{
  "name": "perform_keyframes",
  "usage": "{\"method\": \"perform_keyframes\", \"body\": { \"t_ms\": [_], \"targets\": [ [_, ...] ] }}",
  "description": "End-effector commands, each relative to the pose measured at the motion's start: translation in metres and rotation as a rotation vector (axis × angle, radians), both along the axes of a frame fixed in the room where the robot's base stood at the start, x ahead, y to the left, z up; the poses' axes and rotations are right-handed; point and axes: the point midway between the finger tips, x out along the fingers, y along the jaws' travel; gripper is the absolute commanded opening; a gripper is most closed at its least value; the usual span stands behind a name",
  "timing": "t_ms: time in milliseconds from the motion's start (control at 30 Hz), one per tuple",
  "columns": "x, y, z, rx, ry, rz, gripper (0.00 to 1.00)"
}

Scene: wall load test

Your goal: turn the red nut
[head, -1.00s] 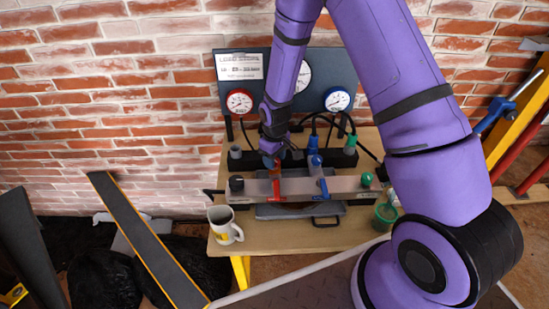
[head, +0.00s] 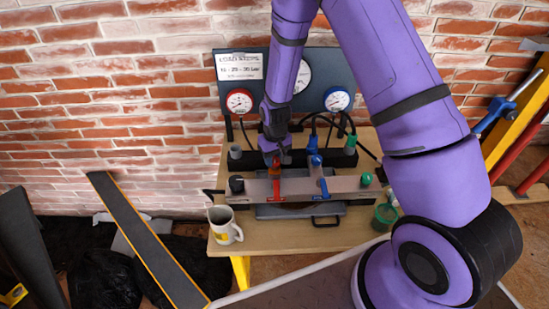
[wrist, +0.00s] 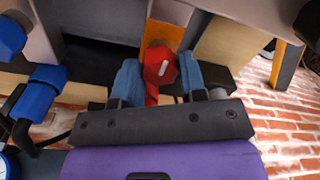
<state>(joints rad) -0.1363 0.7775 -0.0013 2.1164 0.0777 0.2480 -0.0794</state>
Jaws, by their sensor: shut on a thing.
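The red nut (wrist: 160,66) is a faceted red piece with a white mark on its face, between the two blue fingers of my gripper (wrist: 158,82) in the wrist view. My gripper (head: 273,160) is shut on it and points down at the rear of the grey metal bar in the head view. A red lever-like piece (head: 276,182) shows just below the fingers on the bar. My wrist hides most of the nut in the head view.
A blue fitting (head: 318,170) stands right of my gripper, with a green knob (head: 366,179) farther right. Gauges, red (head: 239,101) and blue (head: 337,99), are on the panel behind. A mug (head: 224,225) stands at the table's left front.

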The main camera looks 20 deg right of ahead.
Motion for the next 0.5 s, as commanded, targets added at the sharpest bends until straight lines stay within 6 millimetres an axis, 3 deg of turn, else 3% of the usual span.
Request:
{"method": "perform_keyframes", "body": {
  "t_ms": [33,133,500],
  "targets": [
    [0.0,0.0001,0.0002,0.0,0.0,-0.001,0.43],
    [0.0,0.0001,0.0002,0.0,0.0,0.0,0.64],
    [0.0004,0.0,0.0054,0.0,-0.001,0.001,0.64]
  ]
}}
